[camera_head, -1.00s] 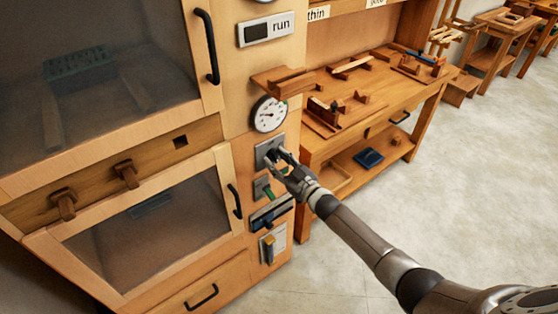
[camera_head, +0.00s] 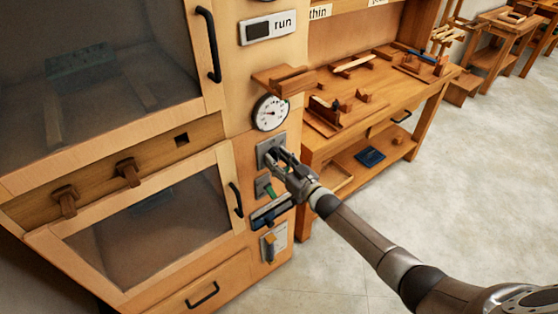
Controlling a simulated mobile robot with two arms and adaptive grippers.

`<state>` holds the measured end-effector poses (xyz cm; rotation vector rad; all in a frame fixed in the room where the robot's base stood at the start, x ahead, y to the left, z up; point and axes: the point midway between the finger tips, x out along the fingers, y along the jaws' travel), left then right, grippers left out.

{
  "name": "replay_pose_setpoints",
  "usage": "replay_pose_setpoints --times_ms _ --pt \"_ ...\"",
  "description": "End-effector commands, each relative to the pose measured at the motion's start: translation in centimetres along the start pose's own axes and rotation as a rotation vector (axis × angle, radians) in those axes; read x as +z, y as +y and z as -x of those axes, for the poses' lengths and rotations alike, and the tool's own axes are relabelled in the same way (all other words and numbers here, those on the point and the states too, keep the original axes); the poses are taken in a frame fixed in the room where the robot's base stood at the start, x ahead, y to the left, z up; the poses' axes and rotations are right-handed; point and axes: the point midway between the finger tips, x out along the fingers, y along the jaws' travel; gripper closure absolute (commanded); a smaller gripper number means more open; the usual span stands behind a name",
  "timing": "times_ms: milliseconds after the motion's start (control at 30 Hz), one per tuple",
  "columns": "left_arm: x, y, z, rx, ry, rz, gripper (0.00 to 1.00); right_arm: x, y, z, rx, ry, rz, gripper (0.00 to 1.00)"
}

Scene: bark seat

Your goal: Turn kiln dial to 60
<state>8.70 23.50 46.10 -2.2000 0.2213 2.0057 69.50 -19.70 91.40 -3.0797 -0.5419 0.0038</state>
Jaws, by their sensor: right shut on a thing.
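The kiln (camera_head: 235,110) is a wooden cabinet with glazed doors on the left. A round white gauge (camera_head: 270,113) with a dark needle sits on its narrow right-hand panel. Just below it is a grey metal plate (camera_head: 264,147) with the kiln dial on it. My right gripper (camera_head: 276,157) is at this plate, shut on the dial; its fingers hide most of the dial, and its setting cannot be read. My left gripper is not in view.
Below the gripper are a green-handled switch (camera_head: 268,189), a dark blue-grey lever or bar (camera_head: 271,211) and a further switch plate (camera_head: 273,242). A wooden ledge (camera_head: 284,79) juts out above the gauge. A workbench (camera_head: 375,95) stands close on the right.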

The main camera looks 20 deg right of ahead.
Motion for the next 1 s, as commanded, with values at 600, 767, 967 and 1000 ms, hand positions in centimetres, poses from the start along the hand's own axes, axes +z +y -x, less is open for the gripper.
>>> replay_pose_setpoints --times_ms 600,767,967,1000 --pt "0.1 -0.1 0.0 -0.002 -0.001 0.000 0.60 0.1 0.0 0.8 0.000 -0.001 0.000 0.46" --pt "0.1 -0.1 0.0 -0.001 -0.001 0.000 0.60 0.1 0.0 2.8 0.000 -0.002 0.001 0.46" --pt "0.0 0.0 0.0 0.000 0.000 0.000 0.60 0.3 0.0 6.4 0.000 -0.004 -0.001 0.46" --pt "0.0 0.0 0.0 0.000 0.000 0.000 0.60 0.2 0.0 7.1 0.000 -0.004 -0.001 0.46"
